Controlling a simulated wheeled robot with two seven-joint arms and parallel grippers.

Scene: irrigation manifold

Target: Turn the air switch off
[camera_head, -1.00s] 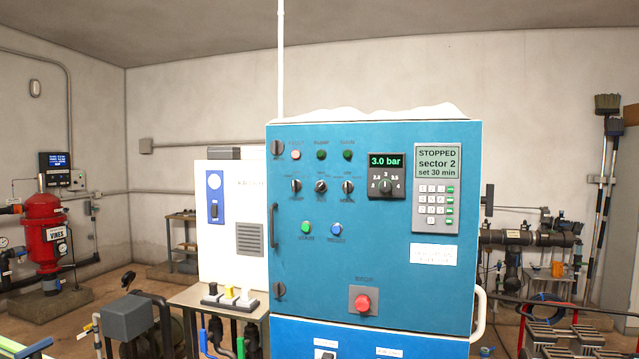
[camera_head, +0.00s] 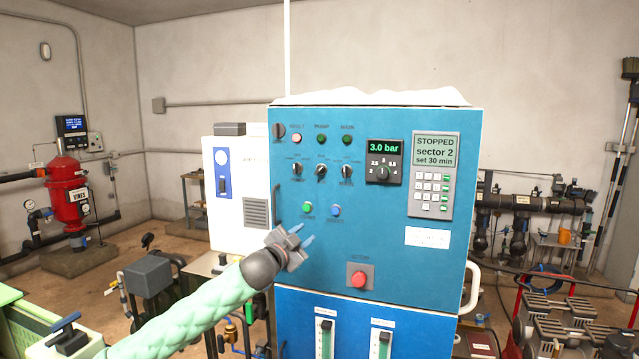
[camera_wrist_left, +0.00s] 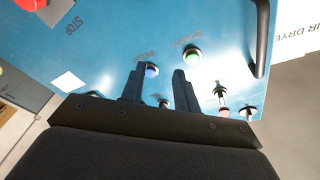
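The blue control cabinet (camera_head: 400,270) carries a row of three black selector switches, left (camera_head: 297,170), middle (camera_head: 321,171) and right (camera_head: 347,171). Their labels are too small to read, so I cannot tell which one is for air. A white cabinet (camera_head: 238,230) to its left has a black switch (camera_head: 223,186) on a blue strip; its partly cut-off lettering in the left wrist view seems to read air dryer. My left gripper (camera_head: 306,237) is open and empty in front of the panel, below the green button (camera_head: 307,208) and blue button (camera_head: 336,211). My right gripper is out of view.
A red stop button (camera_head: 359,280) sits low on the panel. A handle (camera_head: 277,205) runs along the door's left edge. A keypad display (camera_head: 434,150) reads STOPPED, sector 2.

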